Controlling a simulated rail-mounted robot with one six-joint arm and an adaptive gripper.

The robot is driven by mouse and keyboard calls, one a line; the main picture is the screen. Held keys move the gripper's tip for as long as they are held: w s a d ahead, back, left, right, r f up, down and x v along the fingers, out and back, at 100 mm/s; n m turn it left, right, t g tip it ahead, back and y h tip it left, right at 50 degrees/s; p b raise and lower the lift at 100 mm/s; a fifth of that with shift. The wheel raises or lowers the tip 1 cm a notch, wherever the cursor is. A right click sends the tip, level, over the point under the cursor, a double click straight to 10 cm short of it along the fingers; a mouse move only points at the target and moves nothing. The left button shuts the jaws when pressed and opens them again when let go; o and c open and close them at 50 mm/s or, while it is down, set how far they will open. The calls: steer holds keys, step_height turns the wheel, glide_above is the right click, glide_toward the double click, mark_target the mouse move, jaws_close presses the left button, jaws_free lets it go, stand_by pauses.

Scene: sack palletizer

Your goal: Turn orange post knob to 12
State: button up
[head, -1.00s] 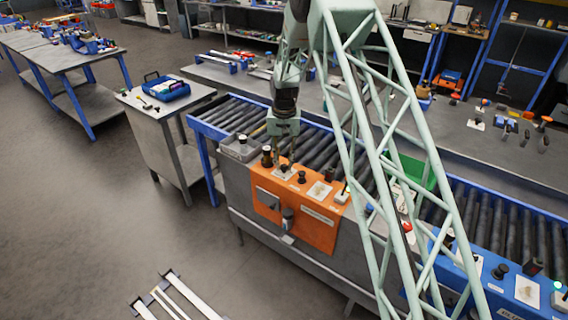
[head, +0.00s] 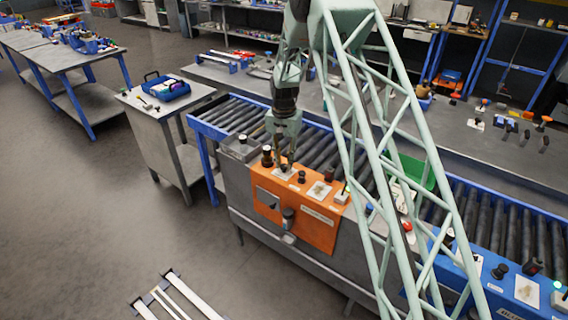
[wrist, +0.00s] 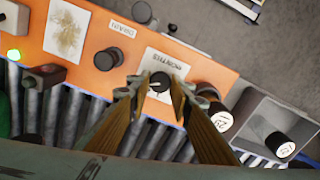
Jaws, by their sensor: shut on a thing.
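The orange post (head: 318,232) stands in the middle of the head view, with a row of controls on its top. My gripper (head: 285,163) points down at its top left part. In the wrist view, a dark round knob (wrist: 159,82) with a light mark sits on a white printed plate (wrist: 163,66). The two fingertips of my gripper (wrist: 159,86) are shut on this knob, one on each side. In the head view, the fingers mostly hide the knob. The number 12 and the dial's scale are not readable.
A second black knob (wrist: 108,59) stands beside the held one. A capped black post (head: 267,157) stands close to my gripper's left, by a grey tray (head: 240,150). The roller conveyor (head: 325,150) runs behind. A blue post (head: 478,270) is at the right.

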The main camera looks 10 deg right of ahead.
mark_target(284, 166)
steer(key=o, duration=0.9)
steer(key=shift+r, duration=0.1)
step_height(284, 166, up, 12)
steer(key=shift+f, duration=0.1)
stand_by(0.6)
